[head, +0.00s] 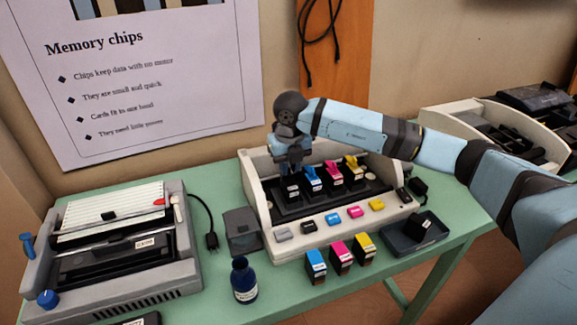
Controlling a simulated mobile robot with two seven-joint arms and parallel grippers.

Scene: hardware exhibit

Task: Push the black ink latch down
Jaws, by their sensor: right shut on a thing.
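A white printer (260,208) stands open on the green table. Several ink cartridges sit in its carriage. The black cartridge (292,192) is leftmost, beside those with a blue latch (312,174), a magenta latch (331,171) and a yellow latch (351,163). These three coloured latches stick up. My right gripper (291,168) points down from above at the black cartridge's slot. Its fingers are shut on what seems to be the black ink latch, which the gripper hides. My left gripper is not in view.
Coloured squares (354,211) line the printer's front. Three spare cartridges (341,256), an ink bottle (243,280) and a dark tray (398,241) stand before it. A grey box (242,231) and another machine (120,250) are to the left. My right arm spans above the printer's right side.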

